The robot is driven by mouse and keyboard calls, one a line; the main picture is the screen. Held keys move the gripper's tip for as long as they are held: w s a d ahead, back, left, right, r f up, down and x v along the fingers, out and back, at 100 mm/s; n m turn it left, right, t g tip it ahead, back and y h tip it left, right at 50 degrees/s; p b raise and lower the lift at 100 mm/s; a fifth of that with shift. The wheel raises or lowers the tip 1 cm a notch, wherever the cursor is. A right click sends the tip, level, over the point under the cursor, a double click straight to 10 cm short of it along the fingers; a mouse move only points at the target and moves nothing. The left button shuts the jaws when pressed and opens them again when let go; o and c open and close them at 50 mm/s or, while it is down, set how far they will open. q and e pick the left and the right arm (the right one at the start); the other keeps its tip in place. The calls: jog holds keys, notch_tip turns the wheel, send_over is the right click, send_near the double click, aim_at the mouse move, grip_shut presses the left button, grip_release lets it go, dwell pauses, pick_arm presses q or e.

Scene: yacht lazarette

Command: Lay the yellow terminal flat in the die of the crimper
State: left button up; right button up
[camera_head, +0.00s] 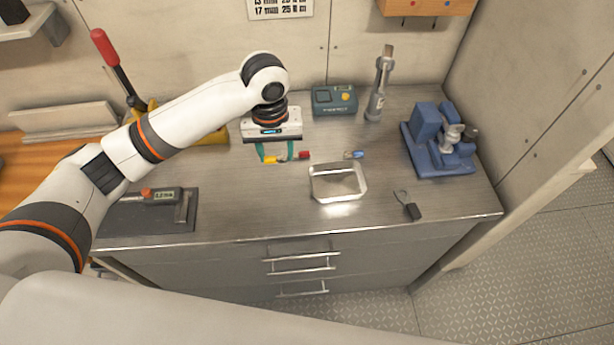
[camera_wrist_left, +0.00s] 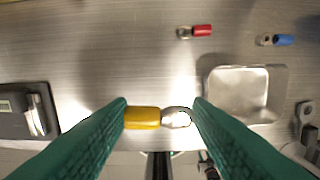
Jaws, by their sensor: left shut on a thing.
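The yellow terminal (camera_head: 270,159) has a yellow sleeve and a metal ring end; it also shows in the left wrist view (camera_wrist_left: 142,117). My left gripper (camera_head: 273,152) is shut on it, with green fingers (camera_wrist_left: 160,115) at the sleeve end and the ring end. It is held lengthwise between them, over the bench. The crimper seems to be the yellow tool (camera_head: 148,106) with a long red lever (camera_head: 105,46) at the back left. My arm covers much of it, and its die is hidden. My right gripper is not in view.
A red terminal (camera_head: 303,155) and a blue terminal (camera_head: 354,155) lie near a metal tray (camera_head: 315,190). A green box (camera_head: 334,100), grey upright tool (camera_head: 378,90) and blue device (camera_head: 438,140) stand behind and right. A gauge (camera_head: 160,196) lies on a dark mat at left.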

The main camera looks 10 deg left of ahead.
pick_arm(q)
jog(key=p, duration=0.1)
send_over(282, 183)
jog(key=f, duration=0.6)
jog(key=shift+s+f, duration=0.1)
jog(key=shift+s, duration=0.1)
jog(key=shift+f+p, duration=0.35)
jog(key=shift+f, duration=1.75)
jog(key=o, duration=1)
jog(key=shift+f, duration=0.1)
